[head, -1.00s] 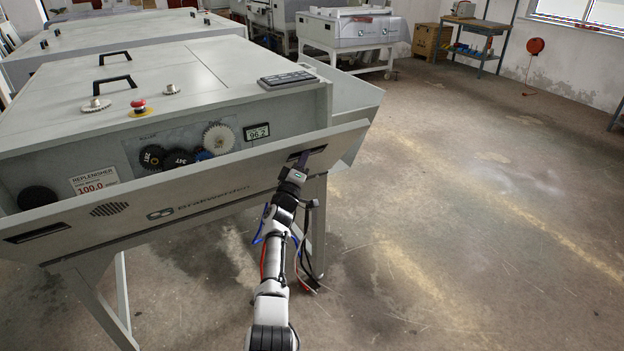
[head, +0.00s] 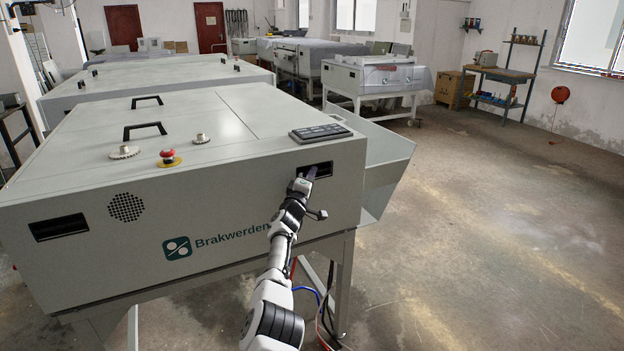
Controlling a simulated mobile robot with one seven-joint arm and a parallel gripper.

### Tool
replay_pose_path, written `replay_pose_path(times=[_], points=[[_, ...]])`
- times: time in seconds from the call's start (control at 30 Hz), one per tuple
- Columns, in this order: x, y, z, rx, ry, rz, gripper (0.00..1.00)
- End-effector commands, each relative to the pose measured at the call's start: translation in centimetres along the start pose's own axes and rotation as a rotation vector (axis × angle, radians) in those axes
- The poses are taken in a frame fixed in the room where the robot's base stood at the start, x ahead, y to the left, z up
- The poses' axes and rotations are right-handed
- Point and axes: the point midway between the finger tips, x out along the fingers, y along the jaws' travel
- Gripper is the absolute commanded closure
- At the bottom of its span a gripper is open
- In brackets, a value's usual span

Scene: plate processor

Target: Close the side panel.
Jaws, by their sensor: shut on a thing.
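The side panel (head: 120,262) of the grey plate processor stands upright and flush along the machine's long side, as far as I can see. It bears the Brakwerden logo, a round vent and a dark recessed handle (head: 60,227) at its left end. My gripper (head: 311,173) is at the matching right handle recess (head: 322,168), shut on the panel's handle. The fingertips are partly inside the dark recess, and the arm hides part of the logo. The gears and display behind the panel are hidden.
On the machine's top are a red emergency button (head: 168,158), two knobs, black lid handles (head: 145,130) and a keypad (head: 320,132). A grey tray (head: 388,160) juts out at the right end. The concrete floor (head: 500,240) at right is open.

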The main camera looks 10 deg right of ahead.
Motion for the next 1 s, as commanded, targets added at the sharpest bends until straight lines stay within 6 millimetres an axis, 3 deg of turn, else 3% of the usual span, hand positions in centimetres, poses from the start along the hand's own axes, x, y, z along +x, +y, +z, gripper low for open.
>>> replay_pose_path(times=[0.03,0.5,0.53,0.57,1.0], points=[[0.35,0.79,-0.14,0.005,0.001,0.009,1.0],[0.42,0.95,-0.3,0.004,0.004,0.01,1.0],[0.42,0.96,-0.3,0.004,0.004,0.011,0.86],[0.42,0.96,-0.3,0.003,0.004,0.011,0.83],[0.06,0.82,-0.33,0.004,0.002,0.009,0.83]])
